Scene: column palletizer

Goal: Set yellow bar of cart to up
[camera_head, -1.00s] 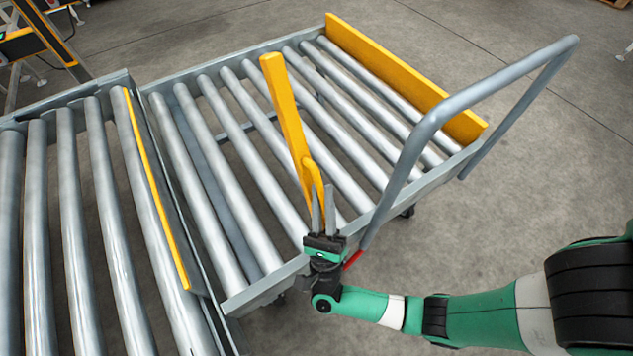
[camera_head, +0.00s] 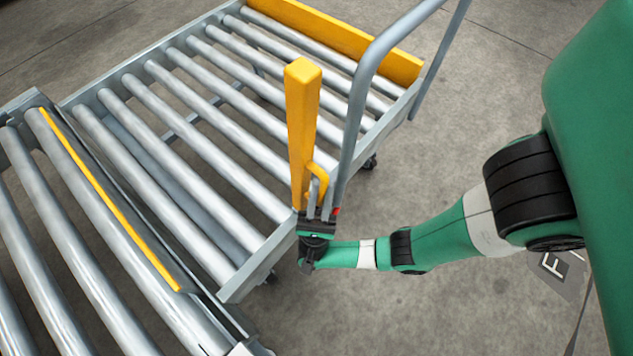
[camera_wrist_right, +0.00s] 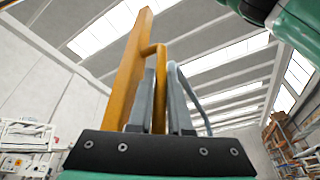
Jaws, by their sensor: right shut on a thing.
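The cart (camera_head: 250,262) has a roller bed and a grey push handle (camera_head: 362,85). Its yellow bar (camera_head: 302,130) stands upright, or very nearly so, at the cart's near side edge. The bar has a curved yellow handle (camera_head: 323,166) low on its side. My right gripper (camera_head: 318,196) is shut on this handle at the cart's edge. In the right wrist view, the yellow bar (camera_wrist_right: 128,75) rises to the left of the fingers, and the yellow handle (camera_wrist_right: 159,90) runs between them. My left gripper is not in view.
A fixed yellow board (camera_head: 340,38) lines the cart's far end. A roller conveyor (camera_head: 70,230) with a yellow-edged plate (camera_head: 110,205) adjoins the cart at left. The push handle rises close to my right gripper. The floor right of the cart is open.

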